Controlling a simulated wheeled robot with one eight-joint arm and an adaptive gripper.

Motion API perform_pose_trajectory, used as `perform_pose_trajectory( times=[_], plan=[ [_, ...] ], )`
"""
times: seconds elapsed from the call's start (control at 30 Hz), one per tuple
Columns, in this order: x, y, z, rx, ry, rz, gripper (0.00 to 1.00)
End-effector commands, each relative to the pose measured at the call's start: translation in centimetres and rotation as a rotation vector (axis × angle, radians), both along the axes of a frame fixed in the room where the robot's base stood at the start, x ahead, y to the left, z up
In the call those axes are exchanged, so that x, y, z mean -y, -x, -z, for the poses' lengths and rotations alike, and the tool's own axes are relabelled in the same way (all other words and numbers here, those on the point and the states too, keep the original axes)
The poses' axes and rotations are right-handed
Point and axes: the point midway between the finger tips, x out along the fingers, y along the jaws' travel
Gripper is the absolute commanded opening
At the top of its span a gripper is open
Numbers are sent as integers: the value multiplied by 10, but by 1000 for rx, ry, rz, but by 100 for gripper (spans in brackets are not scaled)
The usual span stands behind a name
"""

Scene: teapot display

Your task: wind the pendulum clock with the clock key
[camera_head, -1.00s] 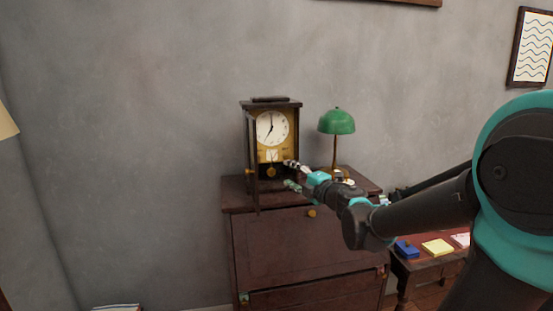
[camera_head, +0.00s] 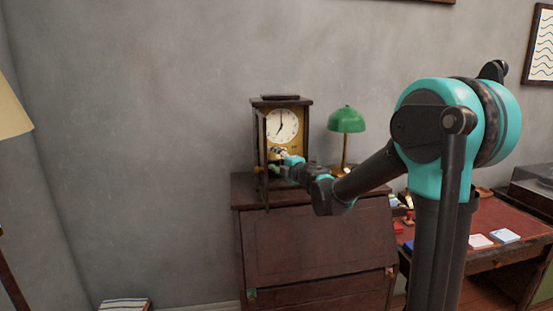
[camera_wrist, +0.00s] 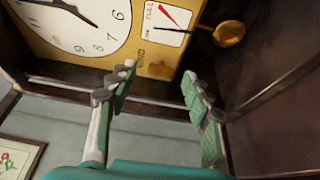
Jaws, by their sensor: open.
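The pendulum clock (camera_head: 284,124) stands upright on the cabinet, its front door swung open toward the left. In the wrist view its white dial (camera_wrist: 72,25) is at upper left. Beside it are a small gauge with a "FULL" mark (camera_wrist: 167,20) and the brass pendulum bob (camera_wrist: 229,33). A small brownish-gold spot (camera_wrist: 160,70) lies near the winding label on the gold plate; I cannot tell whether it is the clock key or a hole. My gripper (camera_wrist: 158,74) is open, its fingertips apart either side of this spot. From the head, my gripper (camera_head: 278,158) covers the clock's lower front.
A green lamp (camera_head: 347,120) stands right of the clock on the dark wooden cabinet (camera_head: 315,245). A red-topped desk (camera_head: 490,222) with paper pads is at right. The clock's open door (camera_head: 265,185) is close to my gripper on the left.

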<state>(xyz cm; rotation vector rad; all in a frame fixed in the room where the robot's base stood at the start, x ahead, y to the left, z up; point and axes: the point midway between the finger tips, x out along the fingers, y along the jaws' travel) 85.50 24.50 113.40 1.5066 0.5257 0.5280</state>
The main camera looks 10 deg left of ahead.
Motion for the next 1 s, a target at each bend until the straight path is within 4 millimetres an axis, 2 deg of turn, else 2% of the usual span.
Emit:
perform_pose_trajectory(
  times=[0.2, 0.47, 0.83, 0.87, 1.0],
  plan=[
    [-8, -10, 0, 0, 0, 0, 50],
    [-8, -10, 0, 0, 0, 0, 49],
    [-8, -10, 0, -1, -1, 0, 3],
    [-8, -10, 0, -1, -1, 0, 0],
    [-8, -10, -1, -1, -3, 0, 0]
  ],
)
